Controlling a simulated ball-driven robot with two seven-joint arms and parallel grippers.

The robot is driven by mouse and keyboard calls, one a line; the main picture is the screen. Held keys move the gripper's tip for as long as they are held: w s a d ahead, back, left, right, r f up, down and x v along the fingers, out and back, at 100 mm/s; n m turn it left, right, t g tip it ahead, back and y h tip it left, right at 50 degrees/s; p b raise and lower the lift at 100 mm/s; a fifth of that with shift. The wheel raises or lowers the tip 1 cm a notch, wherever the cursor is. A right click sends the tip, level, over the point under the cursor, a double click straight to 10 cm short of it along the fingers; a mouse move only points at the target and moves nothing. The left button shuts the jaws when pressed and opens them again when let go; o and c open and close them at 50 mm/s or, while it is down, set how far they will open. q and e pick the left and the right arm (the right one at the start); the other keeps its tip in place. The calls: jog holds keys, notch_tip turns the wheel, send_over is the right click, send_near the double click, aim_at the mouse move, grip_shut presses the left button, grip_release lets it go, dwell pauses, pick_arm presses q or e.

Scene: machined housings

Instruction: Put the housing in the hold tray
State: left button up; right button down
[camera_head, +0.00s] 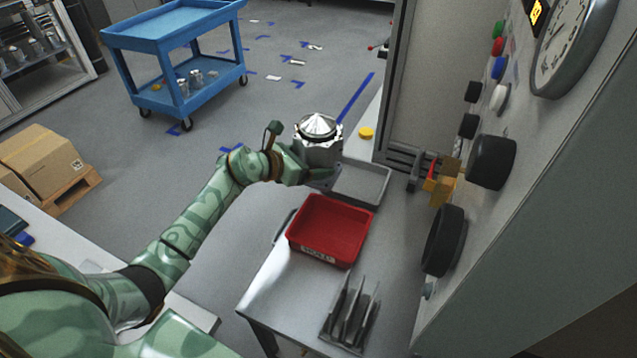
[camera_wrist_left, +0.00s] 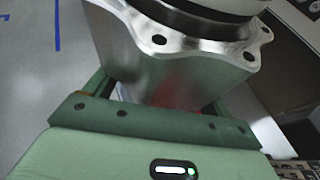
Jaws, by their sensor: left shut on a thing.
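The housing (camera_head: 318,150) is a shiny metal part with a cone-shaped top and a lobed flange. My left gripper (camera_head: 316,172) is shut on its lower body and holds it upright above the back of the bench. In the left wrist view the housing (camera_wrist_left: 165,62) fills the upper middle between the green fingers, its flange with bolt holes facing up. A red tray (camera_head: 322,258) with a white label on its front lies on the bench, nearer than the housing, and looks empty. A grey tray (camera_head: 368,198) lies behind it, partly hidden by the gripper. My right gripper is out of view.
A rack with upright plates (camera_head: 350,315) stands at the bench's front. A yellow round thing (camera_head: 366,133) lies at the back. A machine panel (camera_head: 500,190) with knobs rises close on the right. A blue cart (camera_head: 172,40) stands on the floor behind.

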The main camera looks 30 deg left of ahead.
pick_arm(q)
jog(key=s+d+f, duration=0.2)
jog(key=s+f, duration=0.1)
jog(key=s+d+f, duration=0.3)
jog(key=f, duration=0.1)
jog(key=s+d+f+b, duration=0.1)
jog(key=s+d+f, duration=0.1)
jog(key=s+f, duration=0.1)
jog(key=shift+d+f, duration=0.35)
jog(key=shift+f, duration=0.4)
jog(key=shift+f+b, duration=0.15)
jog(key=shift+b, duration=0.15)
jog(key=o, duration=1.6)
jog(key=shift+s, duration=0.1)
jog(key=p+v, duration=0.1)
jog(key=v, duration=1.1)
jog(key=shift+a, duration=0.15)
